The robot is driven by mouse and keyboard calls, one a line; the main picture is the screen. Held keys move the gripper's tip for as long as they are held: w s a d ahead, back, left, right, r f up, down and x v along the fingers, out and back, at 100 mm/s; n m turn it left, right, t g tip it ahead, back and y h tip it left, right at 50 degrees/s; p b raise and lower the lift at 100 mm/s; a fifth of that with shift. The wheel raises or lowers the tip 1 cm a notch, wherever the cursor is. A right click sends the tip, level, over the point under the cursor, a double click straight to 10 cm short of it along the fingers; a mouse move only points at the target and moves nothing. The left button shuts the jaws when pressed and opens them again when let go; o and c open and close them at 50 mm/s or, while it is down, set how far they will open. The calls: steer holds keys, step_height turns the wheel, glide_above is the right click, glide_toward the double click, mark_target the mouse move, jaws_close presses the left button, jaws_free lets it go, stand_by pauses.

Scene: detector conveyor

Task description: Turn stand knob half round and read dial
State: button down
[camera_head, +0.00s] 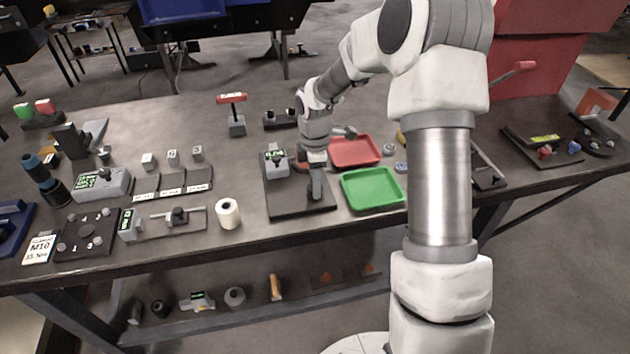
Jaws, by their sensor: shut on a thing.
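A stand on a dark base plate (285,205) sits on the middle of the bench. A grey dial unit with a small green-lit display (275,154) stands at the plate's back left; the reading is too small to make out. My gripper (315,183) points down over the right part of the plate, beside the dial unit. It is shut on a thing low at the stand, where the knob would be. My gripper and wrist hide most of that thing, so its turn angle cannot be told. A dark upright part shows just below the gripper.
A red tray (354,152) and a green tray (371,190) lie right of the stand. A white roll (228,214) stands at its left. A red T-handled tool (235,115) stands behind. Several gauges and blocks fill the left bench. My arm covers part of the right side.

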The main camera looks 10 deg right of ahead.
steer(key=shift+c, duration=1.6)
jaws_free()
step_height(320, 180, up, 18)
steer(key=shift+f, duration=0.25)
